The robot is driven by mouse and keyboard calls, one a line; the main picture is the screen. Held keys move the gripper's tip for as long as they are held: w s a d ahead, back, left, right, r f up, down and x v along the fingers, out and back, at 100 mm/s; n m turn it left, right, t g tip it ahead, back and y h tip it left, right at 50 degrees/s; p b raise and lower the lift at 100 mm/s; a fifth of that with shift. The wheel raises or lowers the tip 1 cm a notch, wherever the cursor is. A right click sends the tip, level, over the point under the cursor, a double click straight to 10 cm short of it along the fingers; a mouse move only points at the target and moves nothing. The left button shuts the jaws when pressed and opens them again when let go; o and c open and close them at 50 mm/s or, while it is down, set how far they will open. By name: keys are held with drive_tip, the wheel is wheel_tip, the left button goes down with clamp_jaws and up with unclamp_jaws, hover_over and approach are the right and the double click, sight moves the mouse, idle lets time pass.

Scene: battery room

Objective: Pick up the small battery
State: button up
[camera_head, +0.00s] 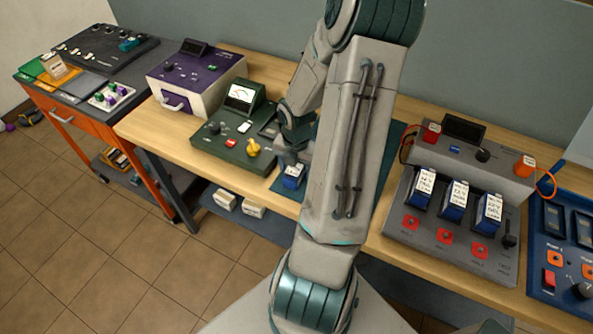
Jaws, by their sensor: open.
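A small battery (293,178), blue with a white top, stands on a dark teal mat (277,189) on the wooden bench. My gripper (290,160) is just above and behind it, pointing down, with its jaws open. My arm partly hides the gripper, and I cannot tell whether the fingers reach around the battery. Several larger blue batteries with white labels (455,200) stand in a grey charger (430,244) at the right.
A green meter device (222,143) with a yellow knob stands close left of the mat. A purple and white box (198,78) is farther left. A blue panel (562,250) sits at the far right. My arm covers the middle of the wooden bench (152,122).

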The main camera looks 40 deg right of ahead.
drive_tip(key=shift+c, duration=0.4)
clamp_jaws()
drive_tip(key=shift+r, duration=0.1)
